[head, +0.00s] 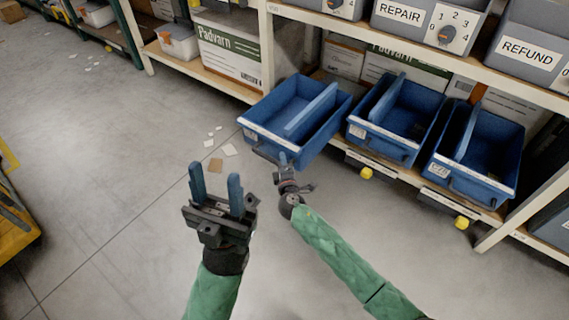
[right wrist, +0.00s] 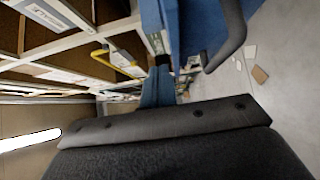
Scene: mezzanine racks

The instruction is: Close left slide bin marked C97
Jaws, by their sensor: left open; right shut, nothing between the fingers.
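The left blue slide bin (head: 322,136) juts out from the low shelf, further than the bins beside it. It has a divider inside and a small front label too small to read. My right gripper (head: 283,160) is shut and empty at the front of this bin, near its dark handle; I cannot tell whether it touches. In the right wrist view the blue bin (right wrist: 205,22) and its dark handle (right wrist: 231,38) are close, with my blue fingers (right wrist: 158,88) beside them. My left gripper (head: 216,180) is open and empty over the floor, left of the bin.
A middle blue bin (head: 378,138) and a right blue bin (head: 470,183) sit on the same shelf. Grey bins marked REPAIR (head: 400,14) and REFUND (head: 528,52) stand above. Paper scraps (head: 230,150) lie on the floor. The floor at left is mostly clear.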

